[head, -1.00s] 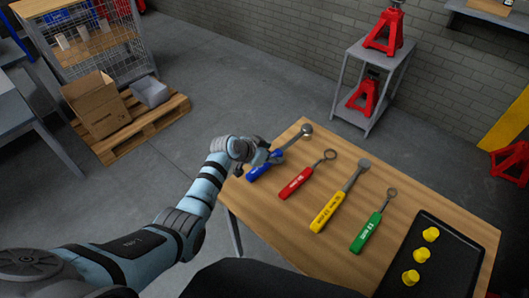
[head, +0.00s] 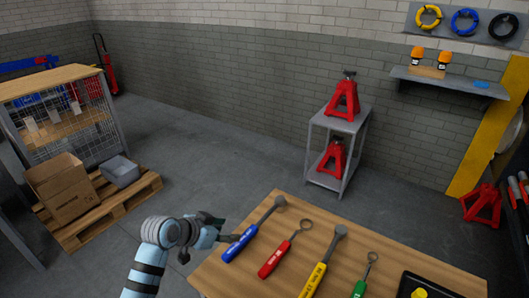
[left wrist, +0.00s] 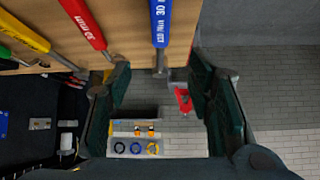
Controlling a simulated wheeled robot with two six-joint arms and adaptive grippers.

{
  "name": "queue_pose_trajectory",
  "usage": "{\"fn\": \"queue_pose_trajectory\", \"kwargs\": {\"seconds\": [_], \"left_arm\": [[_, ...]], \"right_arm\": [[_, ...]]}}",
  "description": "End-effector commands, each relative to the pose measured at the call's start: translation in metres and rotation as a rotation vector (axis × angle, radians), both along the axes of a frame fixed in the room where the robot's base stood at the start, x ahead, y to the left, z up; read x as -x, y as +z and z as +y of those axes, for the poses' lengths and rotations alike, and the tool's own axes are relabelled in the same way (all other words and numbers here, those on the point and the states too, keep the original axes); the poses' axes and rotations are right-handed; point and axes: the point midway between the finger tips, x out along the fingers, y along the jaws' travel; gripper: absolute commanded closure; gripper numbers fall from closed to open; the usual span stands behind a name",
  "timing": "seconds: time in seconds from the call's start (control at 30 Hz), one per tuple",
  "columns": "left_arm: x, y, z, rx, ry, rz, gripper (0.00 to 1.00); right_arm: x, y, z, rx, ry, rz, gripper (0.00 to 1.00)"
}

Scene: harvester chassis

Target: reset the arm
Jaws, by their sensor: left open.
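My left gripper (head: 208,236) is open and empty beside the wooden table's left corner, just left of the blue-handled wrench (head: 240,244). In the left wrist view the two fingers of my left gripper (left wrist: 161,95) stand wide apart with nothing between them. The blue-handled wrench (left wrist: 158,22) lies on the table ahead of them. My right gripper is not in view.
On the table (head: 225,275) also lie a red-handled wrench (head: 275,260), a yellow-handled one (head: 313,281) and a green-handled one (head: 360,287). A black tray (head: 446,290) is at front right. A pallet (head: 110,212) stands at left; the floor between is clear.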

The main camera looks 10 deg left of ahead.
Motion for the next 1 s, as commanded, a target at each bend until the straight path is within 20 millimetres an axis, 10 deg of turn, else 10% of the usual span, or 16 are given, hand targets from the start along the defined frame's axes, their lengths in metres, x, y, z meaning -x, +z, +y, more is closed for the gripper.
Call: {"fn": "queue_pose_trajectory", "kwargs": {"seconds": [0.17, 0.4, 0.77, 1.0], "left_arm": [[0.044, -0.034, 0.0, -0.034, 0.038, 0.08, 0.53], [0.168, -0.087, 0.01, -0.123, 0.189, 0.267, 0.53], [0.318, -0.086, 0.038, -0.228, 0.446, 0.451, 0.53], [0.307, -0.174, 0.046, -0.237, 0.456, 0.499, 0.53]], "right_arm": [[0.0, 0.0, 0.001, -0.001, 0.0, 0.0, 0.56], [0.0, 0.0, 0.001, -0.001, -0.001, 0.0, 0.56], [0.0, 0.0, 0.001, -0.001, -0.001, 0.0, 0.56], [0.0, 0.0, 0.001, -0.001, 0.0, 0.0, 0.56]]}}
